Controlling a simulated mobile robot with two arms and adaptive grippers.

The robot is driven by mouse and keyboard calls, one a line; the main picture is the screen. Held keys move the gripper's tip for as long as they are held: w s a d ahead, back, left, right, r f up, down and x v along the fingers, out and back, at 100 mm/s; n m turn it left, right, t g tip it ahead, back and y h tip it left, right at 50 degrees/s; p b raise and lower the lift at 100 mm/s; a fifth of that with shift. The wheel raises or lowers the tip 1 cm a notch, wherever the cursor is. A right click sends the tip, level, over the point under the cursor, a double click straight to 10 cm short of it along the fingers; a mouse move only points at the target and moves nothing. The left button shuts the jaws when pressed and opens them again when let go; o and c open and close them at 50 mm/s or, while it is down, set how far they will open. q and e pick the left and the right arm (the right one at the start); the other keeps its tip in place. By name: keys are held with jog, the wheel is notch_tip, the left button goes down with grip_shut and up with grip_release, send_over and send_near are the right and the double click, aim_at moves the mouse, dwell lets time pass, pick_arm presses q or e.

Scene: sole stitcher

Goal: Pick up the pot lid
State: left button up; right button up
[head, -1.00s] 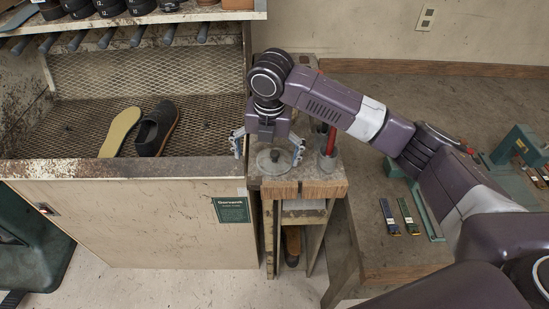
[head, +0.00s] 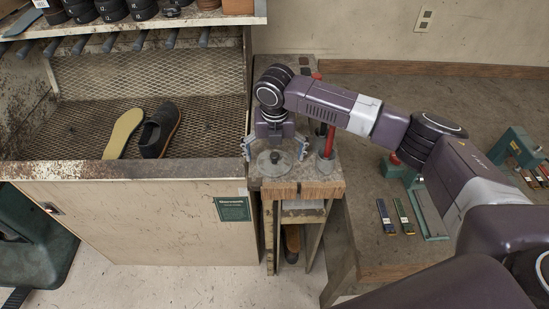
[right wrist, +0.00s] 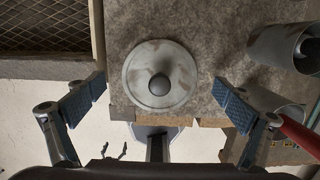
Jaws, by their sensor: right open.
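The pot lid (head: 274,164) is a round grey disc with a dark knob, lying on the small wooden stand (head: 303,187) near its front edge. In the right wrist view the lid (right wrist: 182,84) shows from above, its dark knob near the middle. My right gripper (head: 275,148) is above the lid, pointing down. Its fingers are spread wide on both sides of the lid in the wrist view (right wrist: 162,95), with nothing between them touching the lid. My left gripper is not in view.
Grey metal cups (right wrist: 282,48) stand on the stand just right of the lid, one with a red-handled tool (head: 328,141). The mesh-floored booth (head: 80,118) holding a dark shoe (head: 159,130) and insole (head: 122,133) is at left. A workbench (head: 385,250) is at right.

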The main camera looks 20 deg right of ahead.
jog(key=c, duration=1.3)
jog(key=shift+s, duration=0.2)
jog(key=c, duration=1)
jog(key=shift+f, duration=0.1)
grip_shut()
